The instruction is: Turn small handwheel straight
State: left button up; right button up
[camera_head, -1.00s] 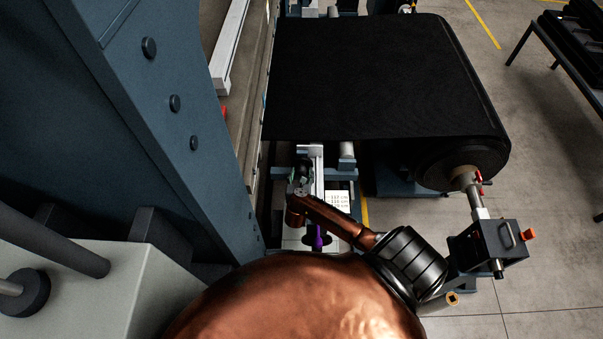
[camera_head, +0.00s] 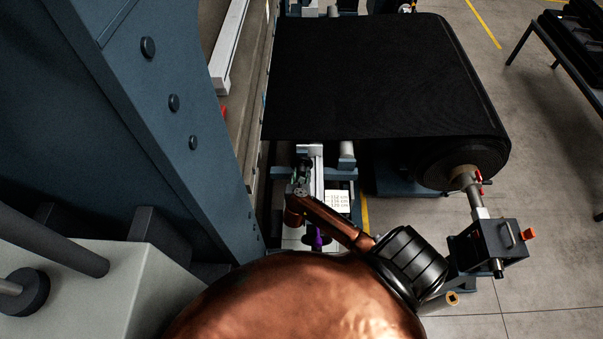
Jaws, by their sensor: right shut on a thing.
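My right gripper (camera_head: 302,172) is small and dark in the middle of the view, at the end of my copper-coloured arm. It is shut at the pale rail beside the belt roll's lower frame. The small handwheel cannot be made out clearly, as the gripper and wrist cover the spot where the fingers close. A dark round part with a purple piece (camera_head: 318,238) shows just below my wrist, partly hidden by my arm. My left gripper is not in view.
A large black belt roll (camera_head: 380,80) lies beyond the gripper. A blue press frame (camera_head: 150,110) rises close on the left. A white label with figures (camera_head: 338,201) is right of the wrist. A dark box on a shaft (camera_head: 488,245) stands at the right.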

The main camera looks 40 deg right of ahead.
jog(key=n+h, duration=0.1)
jog(key=n, duration=0.1)
jog(key=shift+n+g+h, duration=0.3)
jog(key=shift+n+g, duration=0.1)
jog(key=o, duration=1.2)
jog(key=shift+c, duration=0.2)
jog(key=v, duration=1.2)
